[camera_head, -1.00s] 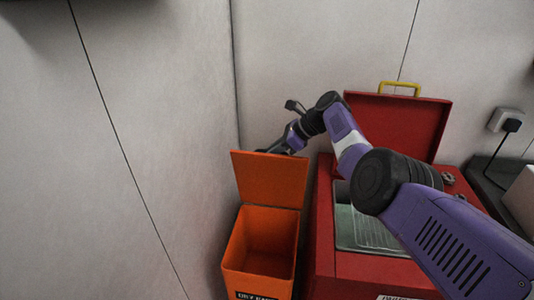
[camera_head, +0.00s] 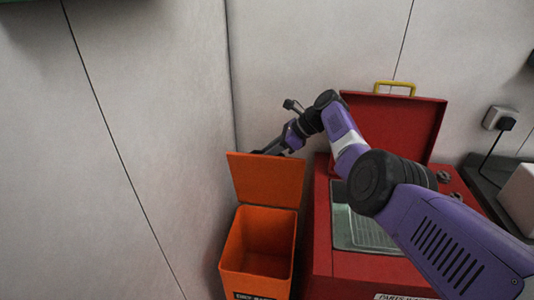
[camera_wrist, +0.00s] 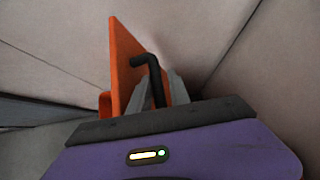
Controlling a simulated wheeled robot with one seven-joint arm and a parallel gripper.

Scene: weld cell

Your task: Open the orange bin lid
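The orange bin (camera_head: 231,253) stands against the wall at lower centre in the head view, its inside showing empty. Its orange lid (camera_head: 266,180) is raised, standing nearly upright at the bin's back edge. My gripper (camera_head: 262,152) is behind the lid's top edge, its fingers mostly hidden there. In the wrist view the lid (camera_wrist: 127,58) shows nearly edge-on, with a black bent handle (camera_wrist: 154,78) on it. The grey fingers of my gripper (camera_wrist: 159,88) stand close on both sides of the handle and look shut on it.
A red chest (camera_head: 322,235) stands close to the right of the bin, its red lid (camera_head: 400,125) with a yellow handle (camera_head: 395,87) raised. A wall corner is close behind and left of the bin. A socket (camera_head: 499,119) is on the right wall.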

